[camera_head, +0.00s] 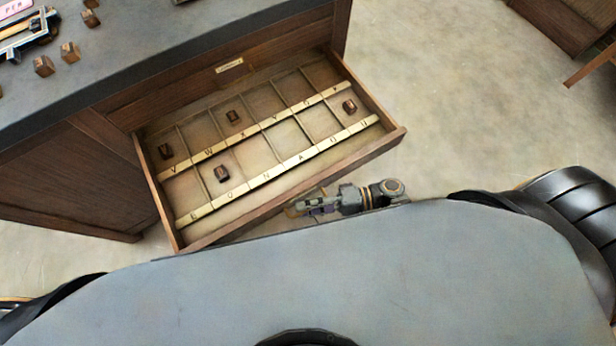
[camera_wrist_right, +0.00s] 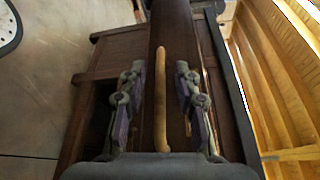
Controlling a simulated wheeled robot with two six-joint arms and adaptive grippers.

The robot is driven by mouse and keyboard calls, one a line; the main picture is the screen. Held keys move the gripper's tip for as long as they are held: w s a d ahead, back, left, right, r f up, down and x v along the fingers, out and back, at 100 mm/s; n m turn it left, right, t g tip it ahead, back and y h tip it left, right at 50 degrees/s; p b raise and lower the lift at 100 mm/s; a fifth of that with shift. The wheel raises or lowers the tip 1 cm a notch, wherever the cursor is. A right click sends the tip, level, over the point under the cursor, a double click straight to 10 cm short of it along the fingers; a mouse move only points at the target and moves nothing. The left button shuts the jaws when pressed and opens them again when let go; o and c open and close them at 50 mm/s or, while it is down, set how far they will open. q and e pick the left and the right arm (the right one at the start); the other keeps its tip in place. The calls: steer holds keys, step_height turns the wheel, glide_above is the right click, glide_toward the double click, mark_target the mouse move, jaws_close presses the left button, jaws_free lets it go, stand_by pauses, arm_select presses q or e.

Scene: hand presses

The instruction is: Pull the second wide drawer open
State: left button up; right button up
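A wide wooden drawer (camera_head: 393,139) stands pulled out from the cabinet in the head view, below a closed front with a brass label plate (camera_head: 230,65). Its inside has compartments with lettered pale strips and a few small dark blocks. My right gripper (camera_head: 294,211) is low at the outside of the drawer's front. In the right wrist view, a long tan bar handle (camera_wrist_right: 160,95) runs between the fingers of my right gripper (camera_wrist_right: 164,95). The fingers are open, with a gap on each side of the handle. My left gripper is not in view.
The cabinet has a dark grey top (camera_head: 200,45) with small wooden blocks (camera_head: 70,52) and a metal tool at its left. Bare floor (camera_head: 450,80) lies right of the drawer. Other wooden furniture (camera_head: 570,22) stands at the far right.

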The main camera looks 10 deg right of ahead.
stand_by(0.3)
steer(key=d+r, duration=0.1)
steer(key=d, duration=1.1)
steer(key=shift+s, duration=0.45)
steer(key=s+d+f+m+h+p, duration=0.1)
steer(key=s+d+f+h+p, duration=0.15)
steer(key=f, duration=0.35)
steer(key=s+d+f+m+h+p, duration=0.1)
steer(key=d+f+h+p, duration=0.1)
steer(key=f+h, duration=0.35)
steer(key=s+d+f+m+h+p, duration=0.1)
steer(key=s+d+f+h+p, duration=0.15)
steer(key=f, duration=0.45)
steer(key=s+d+f+n+h+p, duration=0.4)
steer(key=s+f+n+h, duration=0.2)
steer(key=s+f+h, duration=0.1)
steer(key=shift+s+p, duration=0.35)
steer(key=shift+p, duration=0.05)
